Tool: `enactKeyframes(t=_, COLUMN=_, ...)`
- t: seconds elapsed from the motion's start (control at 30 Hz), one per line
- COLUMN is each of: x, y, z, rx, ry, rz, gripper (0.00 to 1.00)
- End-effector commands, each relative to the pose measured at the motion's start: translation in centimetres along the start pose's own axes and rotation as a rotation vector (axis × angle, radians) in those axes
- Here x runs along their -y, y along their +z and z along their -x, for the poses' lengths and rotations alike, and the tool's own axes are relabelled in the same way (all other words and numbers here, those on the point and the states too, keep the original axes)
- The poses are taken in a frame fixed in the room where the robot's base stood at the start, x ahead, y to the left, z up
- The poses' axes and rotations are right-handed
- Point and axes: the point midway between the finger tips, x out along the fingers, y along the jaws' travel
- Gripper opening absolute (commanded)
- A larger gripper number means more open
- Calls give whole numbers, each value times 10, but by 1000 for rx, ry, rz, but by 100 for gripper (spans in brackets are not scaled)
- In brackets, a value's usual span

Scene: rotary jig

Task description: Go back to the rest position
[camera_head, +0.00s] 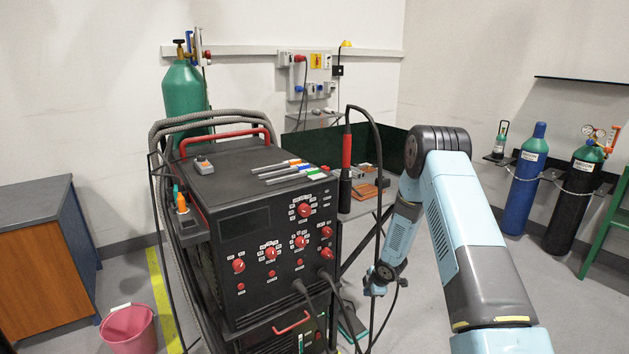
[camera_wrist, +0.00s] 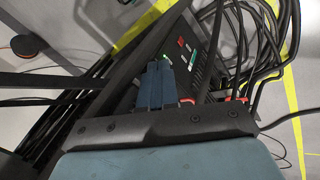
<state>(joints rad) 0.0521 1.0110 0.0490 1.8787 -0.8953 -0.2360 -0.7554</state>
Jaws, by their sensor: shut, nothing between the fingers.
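My arm is light blue and dark grey in the head view, bent at a high elbow, with its forearm hanging down to the right of the black welding machine (camera_head: 245,225). The end of the forearm is low, beside the machine's cables; the fingers are too small to make out there. In the wrist view, my gripper (camera_wrist: 158,68) shows as two dark blue fingers together, shut and empty. Behind them is a dark panel with red and green parts (camera_wrist: 190,55), partly hidden by the fingers.
A torch with a red and black handle (camera_head: 346,160) and its looping cable hang close to my forearm. Black cables (camera_wrist: 245,45) crowd the wrist view's upper right. A work table with orange-brown blocks (camera_head: 368,191) stands behind. A pink bucket (camera_head: 128,330) is at lower left.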

Motion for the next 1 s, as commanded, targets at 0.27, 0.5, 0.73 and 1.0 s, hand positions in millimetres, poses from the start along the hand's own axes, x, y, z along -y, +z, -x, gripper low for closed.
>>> enactKeyframes(t=0.27, x=-54, y=4, z=102, rx=109, ry=61, rz=-157, gripper=0)
enactKeyframes(t=0.5, x=-79, y=3, z=191, rx=182, ry=111, rz=-307, gripper=0)
enactKeyframes(t=0.73, x=-88, y=-1, z=276, rx=235, ry=158, rz=-458, gripper=0)
enactKeyframes(t=1.0, x=-79, y=-10, z=371, rx=273, ry=207, rz=-644, gripper=0)
